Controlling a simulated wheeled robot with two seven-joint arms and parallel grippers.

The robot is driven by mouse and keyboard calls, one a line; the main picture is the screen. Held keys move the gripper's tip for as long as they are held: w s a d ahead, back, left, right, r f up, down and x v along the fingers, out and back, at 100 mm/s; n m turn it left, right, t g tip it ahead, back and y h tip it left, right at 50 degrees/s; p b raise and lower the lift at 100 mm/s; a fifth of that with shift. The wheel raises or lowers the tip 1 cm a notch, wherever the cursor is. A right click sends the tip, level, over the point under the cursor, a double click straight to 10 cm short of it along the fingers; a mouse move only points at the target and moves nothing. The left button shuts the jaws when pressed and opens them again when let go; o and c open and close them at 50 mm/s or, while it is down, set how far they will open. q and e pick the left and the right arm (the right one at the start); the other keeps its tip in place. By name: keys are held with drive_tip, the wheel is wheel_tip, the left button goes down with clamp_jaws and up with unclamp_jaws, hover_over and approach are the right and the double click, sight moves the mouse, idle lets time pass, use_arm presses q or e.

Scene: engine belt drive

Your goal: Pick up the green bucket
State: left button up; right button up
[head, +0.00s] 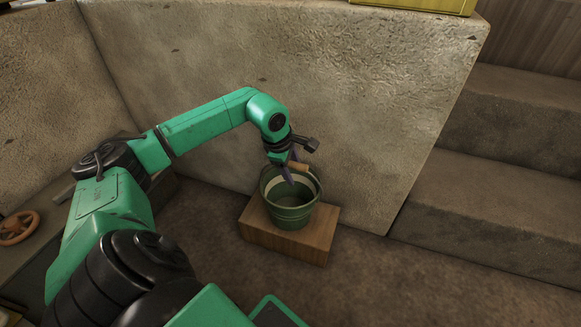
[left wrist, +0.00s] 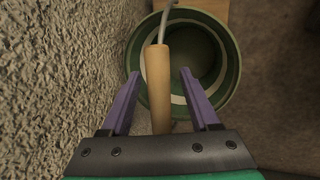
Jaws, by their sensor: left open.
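The green bucket (head: 288,217) stands upright on a small wooden block. It has a pale inner band and a wire handle with a wooden grip (left wrist: 158,85). My left gripper (head: 290,178) is over the bucket's rim, pointing down. In the left wrist view my left gripper (left wrist: 154,82) is open, its two purple fingers on either side of the wooden grip, apart from it. The bucket (left wrist: 226,70) lies beyond the fingers in that view, and looks empty. My right gripper is not in view.
The wooden block (head: 315,240) sits on the floor close to a rough stone wall (head: 330,90). Stone steps (head: 480,205) rise at the right. A bench with a brown handwheel (head: 17,228) is at the left. The floor in front of the block is clear.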

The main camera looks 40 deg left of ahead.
use_arm(q)
drive_tip(key=shift+w+f, duration=0.15)
drive_tip(key=shift+f, duration=0.15)
clamp_jaws()
idle(1.2)
